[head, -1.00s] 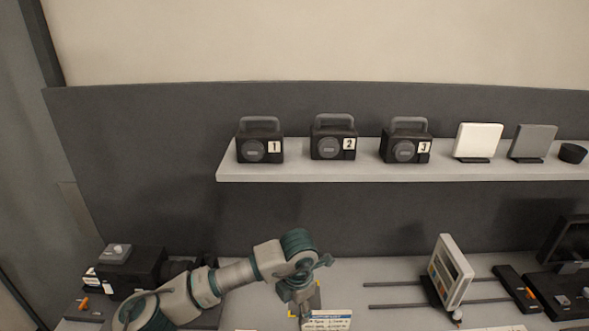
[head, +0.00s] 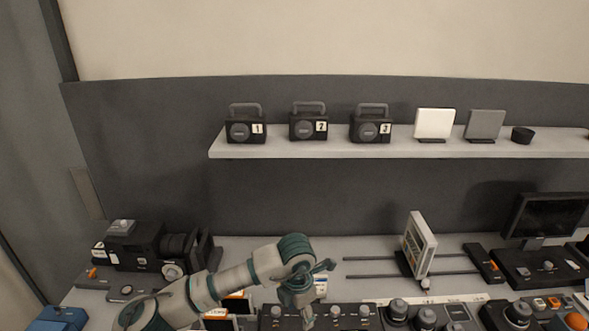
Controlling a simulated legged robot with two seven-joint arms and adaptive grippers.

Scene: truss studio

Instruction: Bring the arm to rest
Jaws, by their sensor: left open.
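My left arm comes in from the lower left of the head view. Its grey and teal links rise and bend down at the wrist. My left gripper (head: 307,310) points down over the front part of the desk (head: 330,246), near a row of knobs. Its fingers are small in the picture, and it looks open with nothing in it. Whether the fingertips touch the panel under them cannot be told. My right gripper is outside the view.
A dark camera-like device (head: 150,248) stands left of my arm. A white-framed panel (head: 418,244) sits on two rails to the right. A control panel (head: 365,318) with several knobs lies in front. A monitor (head: 548,216) stands far right. A shelf (head: 300,149) holds three numbered black boxes.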

